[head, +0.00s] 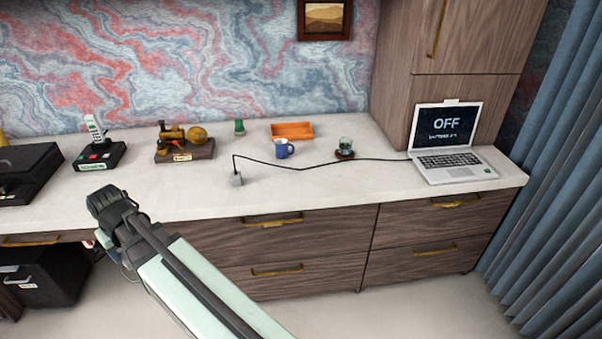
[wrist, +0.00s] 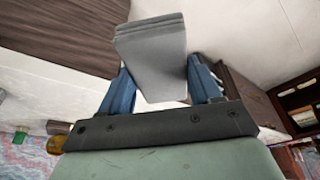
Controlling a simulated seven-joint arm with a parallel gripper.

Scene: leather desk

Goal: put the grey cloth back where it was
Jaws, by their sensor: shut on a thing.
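The grey cloth (wrist: 152,52) shows in the wrist view as a folded, layered grey pad. My gripper (wrist: 160,84) is shut on it, with a blue finger on each side of the cloth. The cloth sticks out beyond the fingers. In the head view my arm reaches to the front left of the desk, and neither the cloth nor my fingers can be made out there.
Drawers (head: 290,245) stand below.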

